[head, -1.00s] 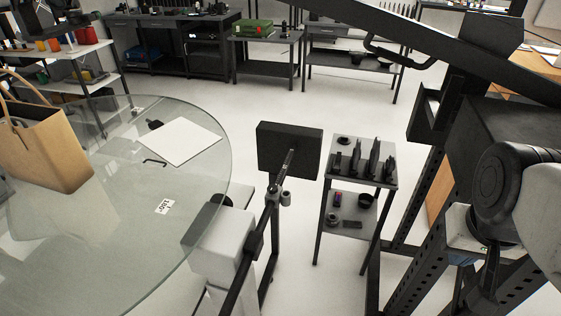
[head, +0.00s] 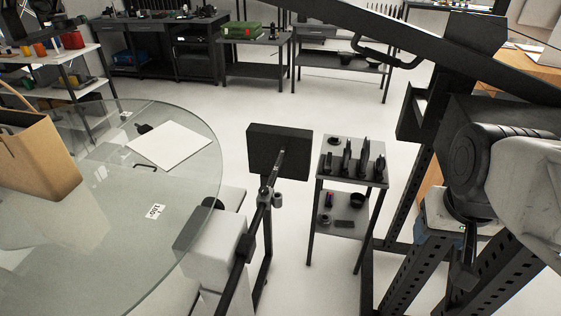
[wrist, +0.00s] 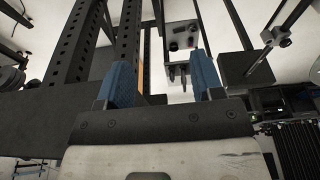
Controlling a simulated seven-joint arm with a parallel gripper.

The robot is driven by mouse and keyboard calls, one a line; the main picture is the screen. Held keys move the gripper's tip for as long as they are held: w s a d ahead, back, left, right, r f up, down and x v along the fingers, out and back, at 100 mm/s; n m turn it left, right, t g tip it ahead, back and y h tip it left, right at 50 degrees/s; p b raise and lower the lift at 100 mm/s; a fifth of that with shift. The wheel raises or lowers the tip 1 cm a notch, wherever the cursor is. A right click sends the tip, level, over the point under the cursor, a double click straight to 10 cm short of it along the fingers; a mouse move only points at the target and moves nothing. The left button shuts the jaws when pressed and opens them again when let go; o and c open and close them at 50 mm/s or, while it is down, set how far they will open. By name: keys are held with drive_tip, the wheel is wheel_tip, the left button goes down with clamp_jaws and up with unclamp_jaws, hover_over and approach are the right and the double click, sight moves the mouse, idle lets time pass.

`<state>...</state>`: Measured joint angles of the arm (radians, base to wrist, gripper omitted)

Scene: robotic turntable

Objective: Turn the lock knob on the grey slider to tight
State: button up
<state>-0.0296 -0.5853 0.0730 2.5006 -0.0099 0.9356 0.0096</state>
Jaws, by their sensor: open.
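A black rail (head: 236,274) rises from the bottom of the head view towards a dark square panel (head: 279,150). A black block (head: 246,247) sits low on the rail. Higher up is a small grey clamp piece with a round knob-like end (head: 277,200). I cannot tell for sure which part is the grey slider, or how its lock knob is set. My gripper (wrist: 161,80) shows blue fingers, spread apart with nothing between them, in the wrist view. In the head view my arm is at the right, well apart from the rail; the fingers are not clear there.
A round glass turntable (head: 110,235) fills the left, bearing a paper bag (head: 38,160) and white sheet (head: 170,146). A small black-legged shelf (head: 352,182) stands behind the rail. Perforated black posts (head: 405,285) stand close to my arm. Open floor lies beyond.

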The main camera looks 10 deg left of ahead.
drive_tip(key=w+a+n, duration=0.2)
drive_tip(key=w+a, duration=0.5)
drive_tip(key=w, duration=0.2)
drive_tip(key=n+g, duration=0.3)
drive_tip(key=n, duration=0.3)
hover_over(264, 189)
wheel_tip(264, 189, down, 13)
drive_tip(key=shift+d, duration=0.1)
drive_tip(key=shift+a+f, duration=0.1)
drive_tip(key=shift+a, duration=0.1)
drive_tip(key=shift+f, duration=3.9)
